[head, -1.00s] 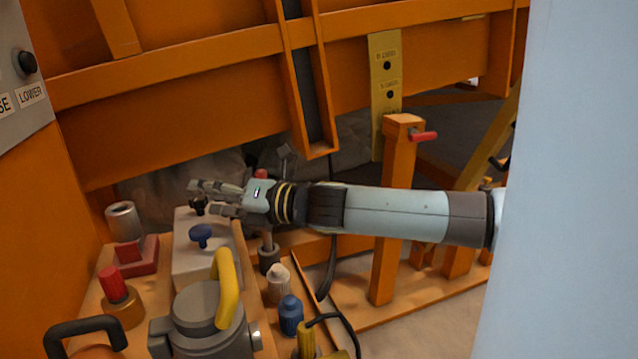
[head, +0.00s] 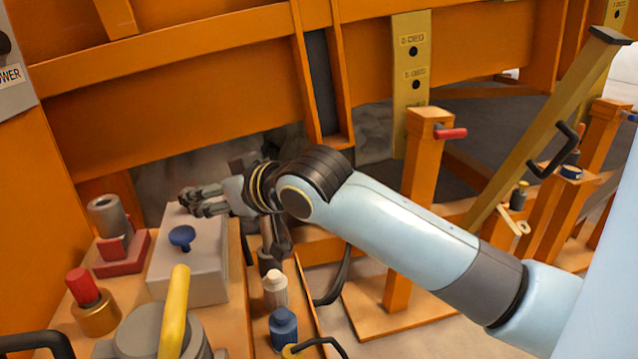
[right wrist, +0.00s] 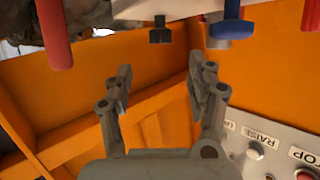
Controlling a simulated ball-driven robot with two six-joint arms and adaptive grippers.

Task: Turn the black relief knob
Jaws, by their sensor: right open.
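The black relief knob (right wrist: 160,31) shows in the right wrist view, just beyond my fingertips and roughly between them, apart from both. In the head view I cannot make it out behind my gripper. A blue knob (head: 182,237) stands on the same light grey block (head: 190,272); it also shows to the right of the black one in the wrist view (right wrist: 231,24). My right gripper (head: 189,203) is at the block's far end, its fingers pointing left. The wrist view shows its two fingers (right wrist: 163,80) spread with nothing between them. My left gripper is not in view.
A red-capped brass fitting (head: 92,302), a grey cylinder on a red base (head: 108,215) and a yellow handle (head: 174,312) crowd around the block. White (head: 275,288) and blue (head: 284,328) bottles stand to its right. Orange framework (head: 180,95) rises behind.

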